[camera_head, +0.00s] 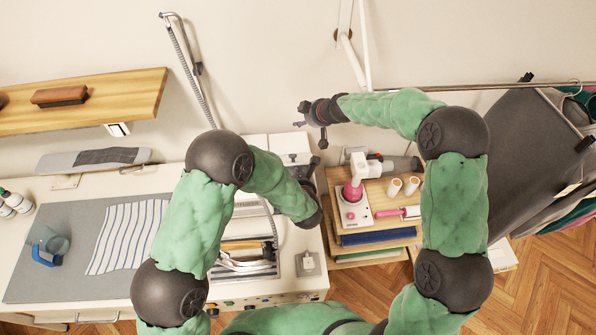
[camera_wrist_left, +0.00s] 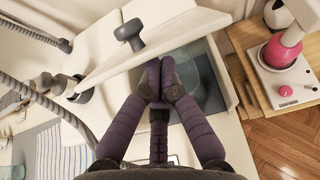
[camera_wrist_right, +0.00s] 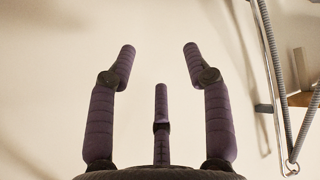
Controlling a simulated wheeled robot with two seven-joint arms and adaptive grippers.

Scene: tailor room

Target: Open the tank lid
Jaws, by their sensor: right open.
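The tank lid (camera_wrist_left: 190,38) is a white panel with a dark knob (camera_wrist_left: 130,34), raised and tilted in the left wrist view. Below it is the tank opening (camera_wrist_left: 208,82) with a blue-grey inside. My left gripper (camera_wrist_left: 160,66) has its fingers together over the opening, with their tips close to the lid's lower edge; I cannot tell whether they touch it. No object shows between them. In the head view my left wrist hides much of the tank. My right gripper (camera_wrist_right: 159,48) is open and empty near the wall, also at the upper middle of the head view (camera_head: 304,112).
Right of the tank, a wooden cart (camera_head: 378,200) carries a pink-and-white machine (camera_head: 352,205) and spools. A hose (camera_head: 190,70) rises behind the ironing table. A striped cloth (camera_head: 125,235) and a clear blue-handled jug (camera_head: 46,245) lie left. A rail (camera_head: 480,87) runs along the wall.

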